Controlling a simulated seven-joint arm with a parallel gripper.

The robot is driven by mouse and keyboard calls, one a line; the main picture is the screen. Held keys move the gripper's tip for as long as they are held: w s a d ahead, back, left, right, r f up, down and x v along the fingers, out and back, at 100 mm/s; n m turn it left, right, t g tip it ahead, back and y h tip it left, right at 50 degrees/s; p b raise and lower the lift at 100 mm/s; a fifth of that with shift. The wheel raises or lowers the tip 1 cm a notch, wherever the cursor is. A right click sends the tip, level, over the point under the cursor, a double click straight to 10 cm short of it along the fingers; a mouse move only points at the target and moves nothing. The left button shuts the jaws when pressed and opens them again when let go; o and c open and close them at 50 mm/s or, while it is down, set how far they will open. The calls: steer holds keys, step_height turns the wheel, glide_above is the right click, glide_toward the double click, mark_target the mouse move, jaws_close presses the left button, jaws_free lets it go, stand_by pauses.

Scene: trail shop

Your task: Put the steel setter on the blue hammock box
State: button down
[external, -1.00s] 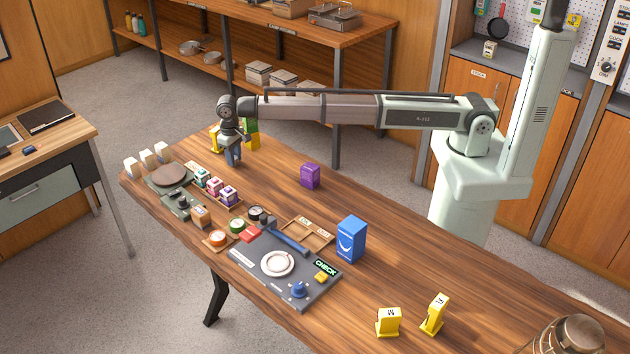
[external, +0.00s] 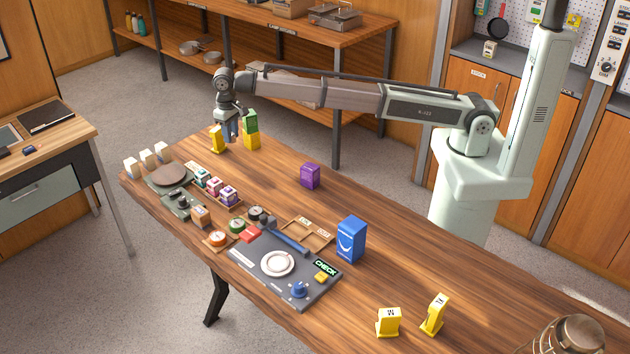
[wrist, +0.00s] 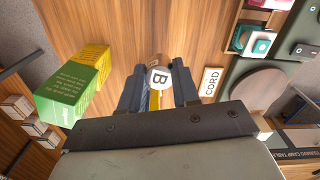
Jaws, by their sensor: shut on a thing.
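My gripper (external: 228,131) hangs over the far-left part of the table, raised above the top. In the wrist view its fingers are shut on a small piece with a round pale top marked B (wrist: 160,77). Most of its body is hidden; I cannot tell for certain whether it is the steel setter. A yellow strip (wrist: 154,99) shows below the round top. The blue box (external: 351,240) stands upright right of the table's middle, well away from my gripper, with nothing on top. It appears to be the hammock box.
A green box (external: 250,121) sits on a yellow box (external: 252,141) close to my gripper; a yellow stand (external: 217,139) is also near. A purple box (external: 310,176) stands between there and the blue box. A dark console (external: 250,267) lies in front. Two yellow stands (external: 389,322) are nearer.

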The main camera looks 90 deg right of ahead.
steer(key=s+a+r+n, duration=0.2)
steer(key=s+a+r, duration=0.15)
steer(key=a, duration=0.95)
steer(key=s+a+r+n, duration=0.2)
steer(key=s+a, duration=0.2)
steer(key=a, duration=0.9)
steer(key=s+a+r+n, duration=0.2)
steer(key=s+a+r, duration=0.15)
steer(key=a, duration=0.85)
step_height(320, 180, up, 3)
steer(key=m, duration=0.3)
glide_above(352, 224)
steer(key=shift+a+f, duration=0.1)
steer(key=shift+f, duration=4.75)
steer(key=shift+f, duration=0.2)
